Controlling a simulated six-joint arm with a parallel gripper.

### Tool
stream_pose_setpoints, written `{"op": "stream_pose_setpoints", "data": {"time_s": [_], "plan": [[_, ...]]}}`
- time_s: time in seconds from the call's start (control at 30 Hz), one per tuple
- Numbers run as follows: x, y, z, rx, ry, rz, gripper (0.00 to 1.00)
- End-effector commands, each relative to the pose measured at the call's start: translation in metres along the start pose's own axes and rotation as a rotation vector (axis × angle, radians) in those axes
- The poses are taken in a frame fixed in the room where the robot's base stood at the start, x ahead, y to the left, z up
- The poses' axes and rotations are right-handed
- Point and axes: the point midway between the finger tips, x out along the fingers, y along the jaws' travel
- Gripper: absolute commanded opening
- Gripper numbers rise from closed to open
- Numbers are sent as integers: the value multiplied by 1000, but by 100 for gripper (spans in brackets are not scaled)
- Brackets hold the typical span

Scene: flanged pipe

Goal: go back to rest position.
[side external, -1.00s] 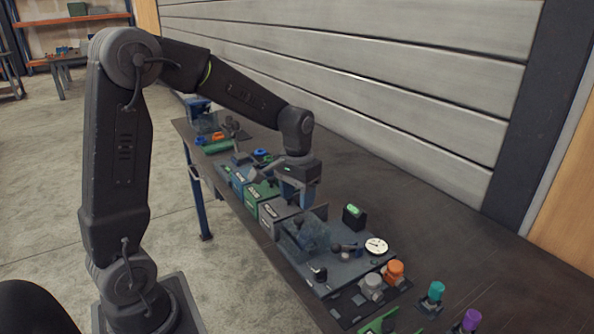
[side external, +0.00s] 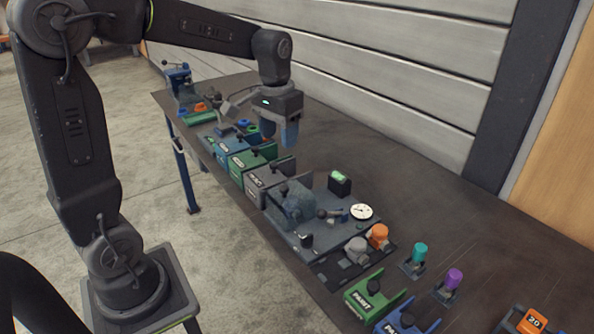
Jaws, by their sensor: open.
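My gripper (side external: 279,136) points down above the far half of the long dark workbench (side external: 420,215). Its blue fingers hang over the area behind the green and grey bins, clear of the bench things. The gap between the fingers is hard to make out from this side, and I see nothing held in them. The flanged pipe cannot be told apart for certain; a bluish, partly see-through rounded shape (side external: 298,203) stands on the grey plate (side external: 290,236) in front of the gripper.
A green bin (side external: 243,168) and a grey bin (side external: 265,186) line the bench's front edge. A white dial (side external: 361,211), a black box with a green display (side external: 339,182), and orange (side external: 378,235), teal (side external: 419,253) and purple (side external: 453,278) capped items stand nearby. The bench's back strip is clear.

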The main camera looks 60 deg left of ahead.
Motion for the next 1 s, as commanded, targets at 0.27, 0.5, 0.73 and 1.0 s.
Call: {"op": "stream_pose_setpoints", "data": {"time_s": [0.27,0.5,0.73,1.0], "plan": [[-29,39,86,118,221,15,52],[-24,54,150,204,390,48,52],[-17,57,172,234,452,65,52],[-17,57,172,235,453,66,52]]}}
